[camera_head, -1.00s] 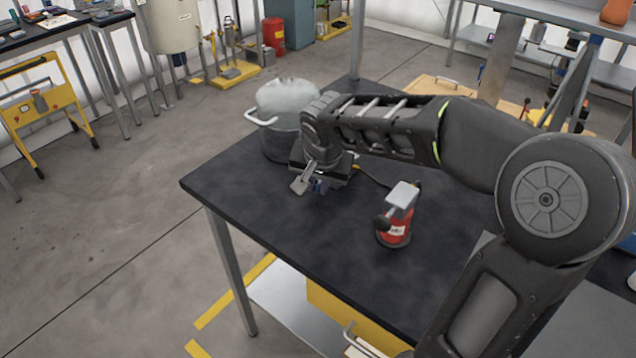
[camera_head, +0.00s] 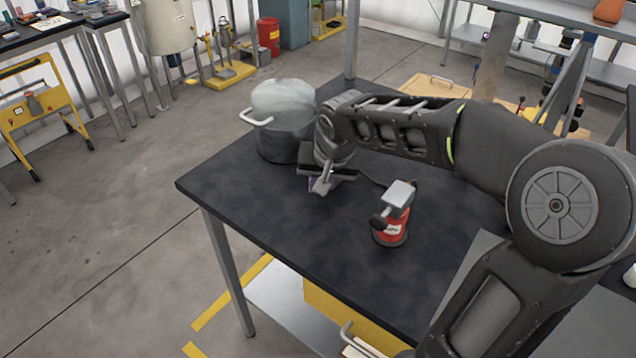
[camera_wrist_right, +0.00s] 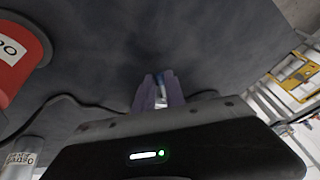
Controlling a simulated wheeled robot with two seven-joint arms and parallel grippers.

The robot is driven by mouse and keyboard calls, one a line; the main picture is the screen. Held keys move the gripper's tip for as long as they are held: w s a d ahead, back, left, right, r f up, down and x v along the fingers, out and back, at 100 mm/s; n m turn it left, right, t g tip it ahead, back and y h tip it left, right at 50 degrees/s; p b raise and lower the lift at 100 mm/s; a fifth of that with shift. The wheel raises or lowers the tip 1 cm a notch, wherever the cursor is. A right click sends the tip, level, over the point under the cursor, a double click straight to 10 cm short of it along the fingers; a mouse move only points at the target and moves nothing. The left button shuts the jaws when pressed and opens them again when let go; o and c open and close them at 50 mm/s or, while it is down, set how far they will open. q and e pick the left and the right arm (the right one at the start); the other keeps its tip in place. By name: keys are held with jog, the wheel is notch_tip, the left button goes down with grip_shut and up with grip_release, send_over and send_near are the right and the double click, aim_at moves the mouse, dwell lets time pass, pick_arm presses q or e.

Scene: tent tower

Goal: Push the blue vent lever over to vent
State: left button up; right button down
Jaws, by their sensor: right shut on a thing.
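My right gripper (camera_head: 322,186) is low over the dark table, between the pot and the red canister. In the right wrist view its fingertips (camera_wrist_right: 159,92) are close together, with a small blue and pale piece (camera_wrist_right: 161,85) between them. It looks like the blue vent lever, but the fingers hide most of it, and I cannot tell its angle. In the head view the gripper body covers the lever. My left gripper is not in view.
A red canister (camera_head: 391,232) with a grey block on top stands right of the gripper. A dark cable runs across the table (camera_head: 270,225) near it. A large metal pot (camera_head: 284,100) stands close behind. The table's front left is clear.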

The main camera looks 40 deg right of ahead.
jog(key=c, duration=1.4)
grip_release()
jog(key=v, duration=0.8)
jog(key=shift+f, duration=0.1)
